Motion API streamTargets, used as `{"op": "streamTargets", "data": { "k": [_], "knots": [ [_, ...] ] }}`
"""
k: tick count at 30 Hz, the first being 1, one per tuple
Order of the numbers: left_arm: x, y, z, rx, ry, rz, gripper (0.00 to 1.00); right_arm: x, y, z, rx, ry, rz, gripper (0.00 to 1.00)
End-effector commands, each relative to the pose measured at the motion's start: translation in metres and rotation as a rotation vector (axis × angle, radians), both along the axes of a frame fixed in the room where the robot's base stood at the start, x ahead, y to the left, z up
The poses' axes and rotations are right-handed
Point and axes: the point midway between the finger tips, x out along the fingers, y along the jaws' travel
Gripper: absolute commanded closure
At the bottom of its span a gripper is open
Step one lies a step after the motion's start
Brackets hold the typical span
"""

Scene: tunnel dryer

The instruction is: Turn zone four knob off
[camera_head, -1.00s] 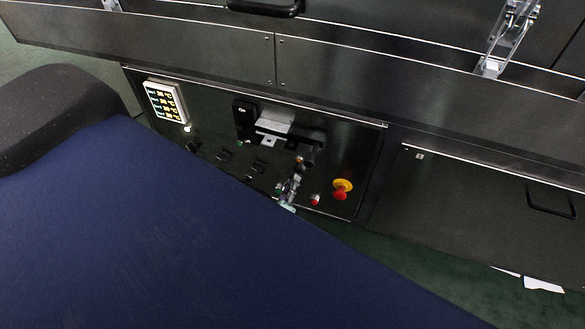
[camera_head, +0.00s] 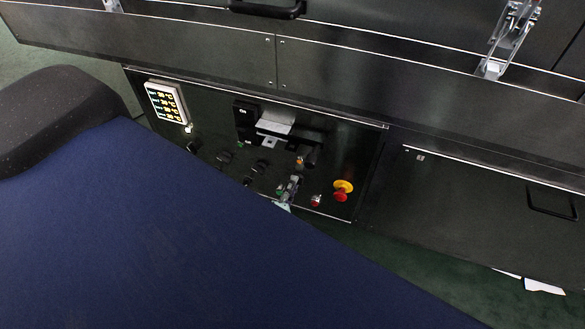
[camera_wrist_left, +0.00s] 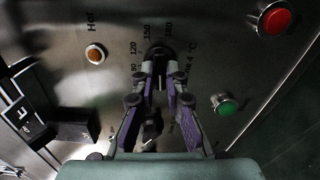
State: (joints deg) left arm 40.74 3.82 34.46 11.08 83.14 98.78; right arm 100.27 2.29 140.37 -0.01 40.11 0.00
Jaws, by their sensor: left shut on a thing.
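The zone four knob (camera_wrist_left: 158,49) is a black round dial with printed marks such as 120, 150 and 180, and a partly hidden "4 °C" label beside it. My left gripper (camera_wrist_left: 160,78) has its purple-grey fingers closed around the knob in the left wrist view. In the head view my left gripper (camera_head: 291,186) is small, at the lower edge of the dark control panel (camera_head: 345,160). It hides the knob there. My right gripper is not in view.
A green button (camera_wrist_left: 225,105), an orange lamp (camera_wrist_left: 96,54) and a red button (camera_wrist_left: 275,18) surround the gripper. A yellow-and-red emergency stop (camera_head: 342,190) sits to the right. Other black knobs (camera_head: 224,157) and a lit display (camera_head: 166,102) are to the left.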

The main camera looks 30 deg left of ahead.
Motion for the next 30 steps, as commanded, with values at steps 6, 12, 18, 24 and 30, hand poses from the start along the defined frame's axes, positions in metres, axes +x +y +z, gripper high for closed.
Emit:
{"op": "streamTargets", "data": {
  "k": [6,12,18,24,30],
  "knots": [
    [0.0048,0.0004,0.0035,-0.051,-0.022,0.000,1.00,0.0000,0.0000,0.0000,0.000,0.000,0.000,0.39],
    [0.0049,0.0003,0.0036,-0.064,-0.025,0.000,1.00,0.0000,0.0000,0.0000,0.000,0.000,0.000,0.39],
    [0.0051,0.0003,0.0038,-0.065,-0.026,-0.001,1.00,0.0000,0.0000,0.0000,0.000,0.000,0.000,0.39],
    [0.0052,0.0002,0.0040,-0.064,-0.026,-0.001,0.79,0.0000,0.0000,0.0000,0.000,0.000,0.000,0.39],
    [0.0049,0.0001,0.0039,-0.063,-0.026,-0.001,0.65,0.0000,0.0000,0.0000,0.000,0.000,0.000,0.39]
  ]
}}
